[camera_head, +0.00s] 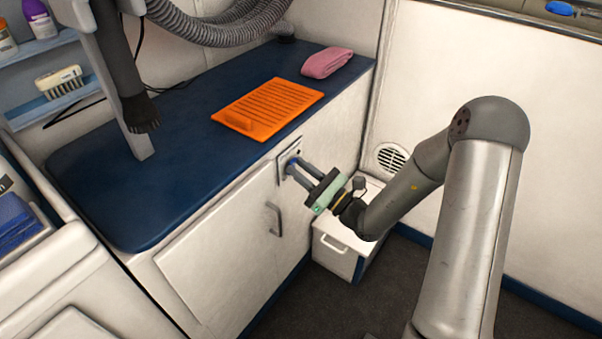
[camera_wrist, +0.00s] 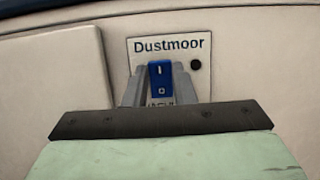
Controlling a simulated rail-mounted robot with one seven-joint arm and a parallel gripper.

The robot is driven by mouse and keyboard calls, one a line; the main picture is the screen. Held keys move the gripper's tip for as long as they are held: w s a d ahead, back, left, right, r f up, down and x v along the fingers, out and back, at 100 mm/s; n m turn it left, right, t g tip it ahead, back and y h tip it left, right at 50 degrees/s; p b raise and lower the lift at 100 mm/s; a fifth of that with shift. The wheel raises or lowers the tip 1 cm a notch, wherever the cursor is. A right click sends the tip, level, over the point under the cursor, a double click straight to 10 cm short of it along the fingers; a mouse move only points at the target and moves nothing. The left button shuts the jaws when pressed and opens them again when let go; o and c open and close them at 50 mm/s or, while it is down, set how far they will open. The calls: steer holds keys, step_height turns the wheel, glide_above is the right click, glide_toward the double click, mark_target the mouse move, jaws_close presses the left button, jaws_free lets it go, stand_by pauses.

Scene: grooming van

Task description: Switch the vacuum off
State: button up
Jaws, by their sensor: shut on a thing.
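The vacuum's switch panel, a pale plate marked "Dustmoor" (camera_wrist: 198,47), is on the front of the cabinet; it also shows in the head view (camera_head: 284,158). On it is a blue rocker switch (camera_wrist: 160,73) with I at the top and O at the bottom. Which half is pressed in I cannot tell. A small dark round spot (camera_wrist: 196,65) sits right of the switch. My gripper (camera_head: 292,165) reaches the panel, with one grey finger on each side of the switch, shut on it. The lower part of the panel is hidden behind my gripper in the wrist view.
The blue-topped counter (camera_head: 110,190) holds an orange ridged mat (camera_head: 268,108) and a folded pink towel (camera_head: 326,62). A grey hose (camera_head: 225,35) hangs above. A cabinet handle (camera_head: 273,219) is left of my gripper; a white drawer box (camera_head: 335,246) stands below it.

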steer(key=o, duration=1)
steer(key=shift+d, duration=0.1)
steer(key=p+v, duration=0.2)
steer(key=v, duration=1.5)
steer(key=shift+d+f, duration=0.1)
